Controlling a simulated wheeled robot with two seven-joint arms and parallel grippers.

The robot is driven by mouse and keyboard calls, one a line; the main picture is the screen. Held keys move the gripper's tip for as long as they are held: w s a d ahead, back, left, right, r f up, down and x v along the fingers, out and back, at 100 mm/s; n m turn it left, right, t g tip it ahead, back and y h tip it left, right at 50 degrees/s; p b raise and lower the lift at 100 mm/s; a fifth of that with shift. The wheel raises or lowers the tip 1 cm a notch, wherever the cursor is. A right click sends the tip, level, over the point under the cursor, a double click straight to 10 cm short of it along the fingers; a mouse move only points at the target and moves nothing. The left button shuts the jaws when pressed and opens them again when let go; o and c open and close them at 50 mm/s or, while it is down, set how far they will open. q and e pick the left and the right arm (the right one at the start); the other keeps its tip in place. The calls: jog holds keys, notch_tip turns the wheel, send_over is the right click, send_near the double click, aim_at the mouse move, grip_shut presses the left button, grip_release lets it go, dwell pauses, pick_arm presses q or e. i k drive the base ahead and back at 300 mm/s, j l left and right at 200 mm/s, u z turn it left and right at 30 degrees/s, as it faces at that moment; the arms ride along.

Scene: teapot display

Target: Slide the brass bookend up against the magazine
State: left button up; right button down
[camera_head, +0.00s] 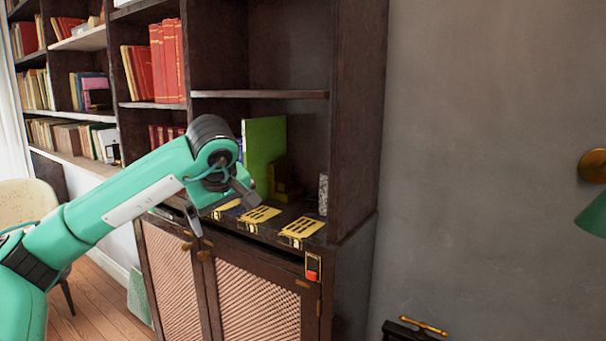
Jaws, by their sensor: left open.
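The green magazine (264,150) stands upright in the lower open bay of the dark bookcase. The brass bookend (281,181), dark gold and partly in shadow, stands at the right of the magazine's lower part. I cannot tell whether they touch. My left gripper (224,211) is open and empty, with its fingers spread in front of the shelf, to the left of the bookend and nearer to me. My left arm hides the shelf to the left of the magazine. My right gripper is not in view.
Yellow patterned pieces (260,215) lie along the shelf's front. A speckled upright object (323,193) stands by the right side wall. Below are cabinet doors (258,295) and a red switch (313,275). Red books (167,62) fill shelves at left. A green lampshade (594,215) is at far right.

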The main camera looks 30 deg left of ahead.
aim_at(282, 187)
jog(key=i, duration=0.85)
